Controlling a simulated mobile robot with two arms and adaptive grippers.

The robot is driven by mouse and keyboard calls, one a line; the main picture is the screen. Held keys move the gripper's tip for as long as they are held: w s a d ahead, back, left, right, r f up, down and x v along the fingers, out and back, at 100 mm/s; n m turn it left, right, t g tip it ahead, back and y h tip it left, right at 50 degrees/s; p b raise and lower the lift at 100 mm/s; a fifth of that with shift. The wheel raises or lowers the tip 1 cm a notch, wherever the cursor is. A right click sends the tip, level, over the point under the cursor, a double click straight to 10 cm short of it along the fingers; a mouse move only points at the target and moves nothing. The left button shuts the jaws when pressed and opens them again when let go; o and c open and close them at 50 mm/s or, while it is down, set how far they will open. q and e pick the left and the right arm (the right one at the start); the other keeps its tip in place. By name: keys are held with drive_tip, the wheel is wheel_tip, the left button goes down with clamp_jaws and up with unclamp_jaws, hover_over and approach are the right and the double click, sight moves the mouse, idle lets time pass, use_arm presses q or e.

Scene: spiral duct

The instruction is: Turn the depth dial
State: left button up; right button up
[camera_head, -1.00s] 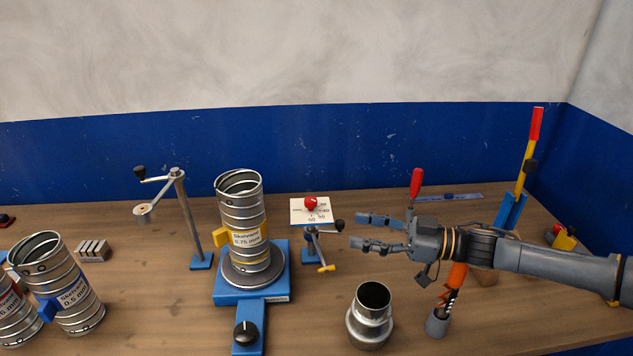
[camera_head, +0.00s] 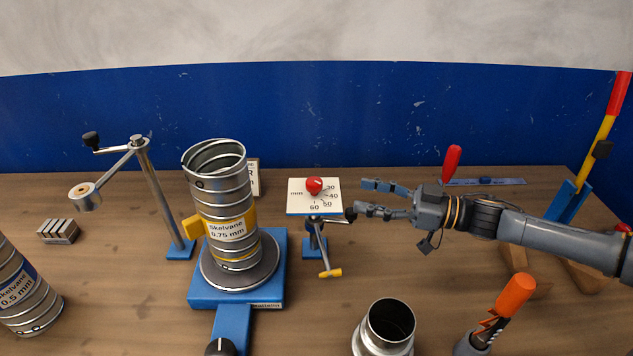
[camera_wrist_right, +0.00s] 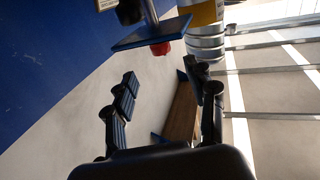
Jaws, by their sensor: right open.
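The depth dial is a red knob (camera_head: 314,185) on a white scale plate (camera_head: 300,197) marked in mm, with 30, 40, 50 and 60 readable. The plate tops a small blue-footed stand with a black-knobbed crank and a yellow-tipped lever (camera_head: 330,272). My right gripper (camera_head: 366,198) is open and empty, just right of the plate, its fingers pointing left, apart from the red knob. In the right wrist view the open fingers (camera_wrist_right: 170,90) show, with the red knob (camera_wrist_right: 160,48) beyond them under the plate's dark blue side. My left gripper is out of view.
A spiral duct (camera_head: 222,190) stands on a blue turntable base (camera_head: 210,295) left of the dial. A crank post (camera_head: 160,195) stands further left. A metal collar (camera_head: 388,325) and an orange-handled tool (camera_head: 515,295) are in front; a red handle (camera_head: 452,163) rises behind my right gripper.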

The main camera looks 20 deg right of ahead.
sight(321, 182)
drive_tip(key=x, duration=0.2)
drive_tip(key=p+x, duration=0.1)
drive_tip(key=x, duration=0.3)
drive_tip(key=shift+s+a+r+p, duration=0.1)
drive_tip(key=shift+a+r+p, duration=0.05)
drive_tip(key=shift+r+p, duration=0.2)
drive_tip(key=x, duration=0.1)
drive_tip(key=p+x, duration=0.1)
drive_tip(key=x, duration=0.2)
drive_tip(key=shift+f, duration=0.3)
drive_tip(key=shift+w+a, duration=0.25)
drive_tip(key=shift+w, duration=0.1)
drive_tip(key=shift+w+a+f, duration=0.1)
drive_tip(key=shift+w+a, duration=0.05)
drive_tip(key=shift+a, duration=0.15)
drive_tip(key=shift+c, duration=0.4)
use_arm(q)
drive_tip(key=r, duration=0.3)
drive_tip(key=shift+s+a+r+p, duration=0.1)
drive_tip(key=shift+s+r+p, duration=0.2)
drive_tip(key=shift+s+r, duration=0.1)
use_arm(e)
clamp_jaws()
